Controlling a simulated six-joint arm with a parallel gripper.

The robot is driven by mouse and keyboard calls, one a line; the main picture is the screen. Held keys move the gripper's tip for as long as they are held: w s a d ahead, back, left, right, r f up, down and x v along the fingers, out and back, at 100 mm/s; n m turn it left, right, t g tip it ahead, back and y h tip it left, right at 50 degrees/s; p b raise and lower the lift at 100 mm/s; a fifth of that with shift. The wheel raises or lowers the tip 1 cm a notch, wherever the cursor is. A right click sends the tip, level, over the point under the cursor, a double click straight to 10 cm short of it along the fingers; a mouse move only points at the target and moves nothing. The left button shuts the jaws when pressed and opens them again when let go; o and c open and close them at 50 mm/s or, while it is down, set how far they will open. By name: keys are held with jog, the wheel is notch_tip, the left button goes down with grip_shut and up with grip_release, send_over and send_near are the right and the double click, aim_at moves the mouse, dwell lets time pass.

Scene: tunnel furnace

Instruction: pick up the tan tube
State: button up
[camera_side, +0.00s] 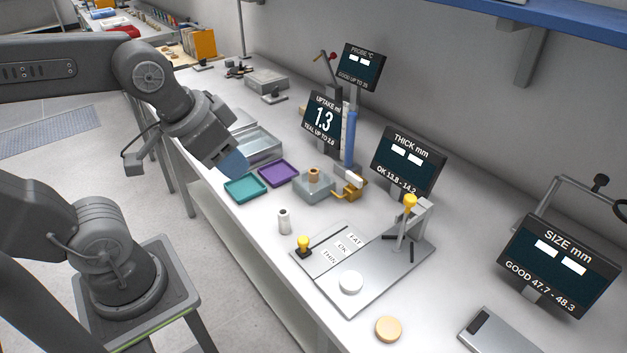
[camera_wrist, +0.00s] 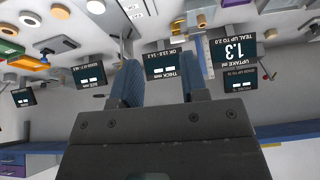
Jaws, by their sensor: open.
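The tan tube (camera_side: 314,174) stands upright in a grey block (camera_side: 316,192) on the white bench, in the side view. A brass clamp-like part (camera_side: 351,188) is right beside the block. My gripper (camera_side: 233,164) is in the air to the left of the tube, near the teal tray and metal tray, with its blue fingers apart from the tube. In the wrist view my gripper (camera_wrist: 160,68) shows two blue fingers spread open with nothing between them. I cannot make out the tube clearly in that upside-down view.
A teal tray (camera_side: 245,189), a purple tray (camera_side: 278,174) and a metal tray (camera_side: 262,143) lie near my gripper. A white cylinder (camera_side: 284,222) stands in front. A blue column (camera_side: 350,139) and display screens (camera_side: 408,162) rise behind the block. A tan disc (camera_side: 388,329) lies at the front.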

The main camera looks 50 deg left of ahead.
jog(key=w+a+m+g, duration=0.2)
jog(key=w+a+m, duration=0.1)
jog(key=w+m, duration=0.55)
jog(key=m+g+y, duration=0.1)
jog(key=m+g, duration=0.2)
jog(key=m, duration=0.6)
send_over(313, 178)
jog(key=f, duration=1.6)
jog(key=shift+w+a+f, duration=0.1)
jog(key=shift+w+f, duration=0.1)
jog(key=shift+w, duration=0.1)
jog(key=shift+w+a+f, duration=0.1)
jog(key=shift+a+f, duration=0.05)
jog(key=shift+f, duration=0.9)
jog(key=shift+a+f, duration=0.2)
jog(key=shift+f, duration=0.85)
jog(key=shift+w+a+f, duration=0.1)
jog(key=shift+a+f, duration=0.05)
jog(key=shift+f, duration=0.9)
jog(key=c, duration=0.7)
grip_shut()
jog(key=shift+r, duration=0.1)
